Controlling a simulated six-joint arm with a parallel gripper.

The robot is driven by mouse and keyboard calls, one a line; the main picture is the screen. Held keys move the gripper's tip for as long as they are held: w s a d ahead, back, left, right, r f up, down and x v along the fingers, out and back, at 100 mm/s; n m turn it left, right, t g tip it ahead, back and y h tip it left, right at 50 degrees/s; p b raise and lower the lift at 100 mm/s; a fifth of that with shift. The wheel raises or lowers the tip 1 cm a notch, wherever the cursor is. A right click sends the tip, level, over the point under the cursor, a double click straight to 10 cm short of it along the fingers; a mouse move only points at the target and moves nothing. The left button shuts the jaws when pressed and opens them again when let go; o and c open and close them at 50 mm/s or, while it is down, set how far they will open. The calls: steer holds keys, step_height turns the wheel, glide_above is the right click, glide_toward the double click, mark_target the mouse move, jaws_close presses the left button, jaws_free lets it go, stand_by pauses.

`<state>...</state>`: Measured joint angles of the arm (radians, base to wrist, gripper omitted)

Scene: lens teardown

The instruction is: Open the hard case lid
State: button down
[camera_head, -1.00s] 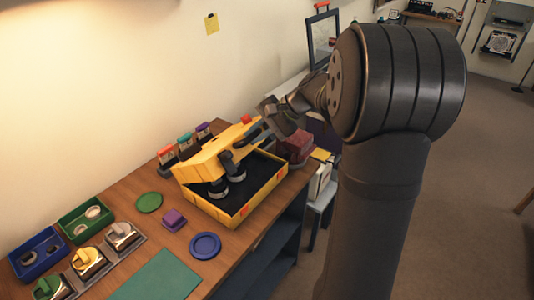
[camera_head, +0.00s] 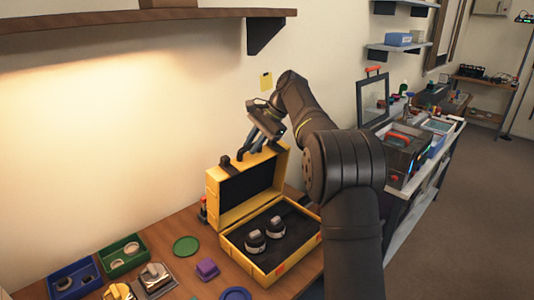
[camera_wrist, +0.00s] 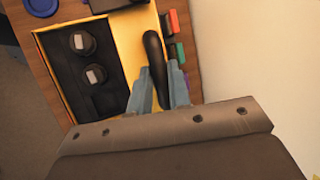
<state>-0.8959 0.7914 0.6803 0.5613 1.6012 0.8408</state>
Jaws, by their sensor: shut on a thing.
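The yellow hard case (camera_head: 268,268) stands on the wooden bench with its lid (camera_head: 235,213) swung up, roughly upright at the back. Its dark-lined inside is exposed, with two dark lenses (camera_head: 276,226) (camera_head: 255,242) standing in it. My gripper (camera_head: 254,146) is at the lid's top edge. In the wrist view my gripper (camera_wrist: 158,88) is shut on a black handle (camera_wrist: 154,52) beside the yellow lid (camera_wrist: 128,38). The exact contact is partly hidden by the fingers.
Blue (camera_head: 72,282) and green (camera_head: 122,258) trays, a green disc (camera_head: 186,246) and a purple block (camera_head: 207,268) lie left of the case. A wall shelf (camera_head: 150,18) hangs above left. The wall is close behind the lid.

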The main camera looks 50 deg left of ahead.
steer(key=shift+a+f, duration=0.2)
steer(key=shift+a, duration=2.45)
steer(key=c, duration=1.3)
jaws_free()
steer(key=shift+c, duration=0.2)
steer(key=v, duration=0.7)
steer(key=shift+d+r, duration=0.15)
steer(key=shift+r, duration=0.1)
steer(key=shift+f, duration=0.1)
